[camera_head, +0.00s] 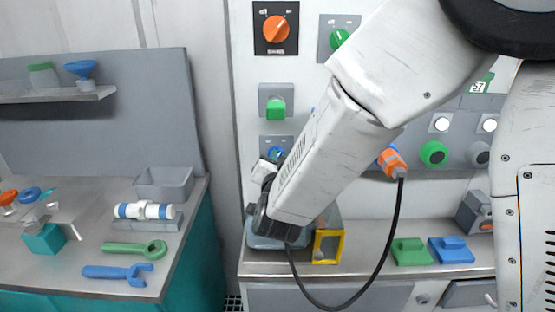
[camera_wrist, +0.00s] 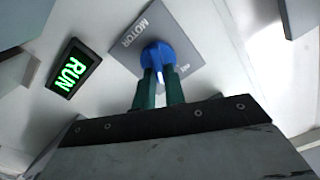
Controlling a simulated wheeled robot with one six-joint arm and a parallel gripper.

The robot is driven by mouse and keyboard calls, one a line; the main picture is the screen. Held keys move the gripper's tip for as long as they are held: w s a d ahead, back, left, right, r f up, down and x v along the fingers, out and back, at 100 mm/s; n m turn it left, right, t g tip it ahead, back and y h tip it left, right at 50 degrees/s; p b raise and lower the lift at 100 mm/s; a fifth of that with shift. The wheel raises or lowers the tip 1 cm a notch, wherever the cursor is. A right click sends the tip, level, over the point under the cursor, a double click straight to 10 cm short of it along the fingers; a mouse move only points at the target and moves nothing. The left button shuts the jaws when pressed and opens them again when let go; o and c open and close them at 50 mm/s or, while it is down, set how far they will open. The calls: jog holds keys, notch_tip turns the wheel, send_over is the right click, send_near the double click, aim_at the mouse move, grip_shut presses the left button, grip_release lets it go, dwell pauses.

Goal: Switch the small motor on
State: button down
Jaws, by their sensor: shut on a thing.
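The motor switch is a blue knob (camera_wrist: 158,54) on a grey plate (camera_wrist: 190,45) marked MOTOR in the wrist view. My gripper (camera_wrist: 160,80) is shut on the blue knob, with its dark green fingers on either side of its grip. A small label beside the knob is too small to read. A sign (camera_wrist: 72,70) next to the plate is lit green and reads RUN. In the head view the blue knob (camera_head: 276,154) shows on the wall panel just above my gripper; my arm hides part of the plate and the sign.
Above are a green switch (camera_head: 276,107), an orange knob (camera_head: 275,29) and a green knob (camera_head: 339,38). To the right, an orange plug (camera_head: 392,162) trails a black cable (camera_head: 393,220) below my arm. A yellow-framed box (camera_head: 327,246) stands on the shelf beneath. A workbench with tools is at left.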

jog(key=shift+f+m, duration=0.1)
jog(key=shift+m, duration=0.2)
jog(key=c, duration=1.5)
grip_release()
jog(key=shift+o, duration=0.2)
jog(key=s, duration=0.7)
jog(key=shift+s+a, duration=0.15)
jog(key=shift+s, duration=0.25)
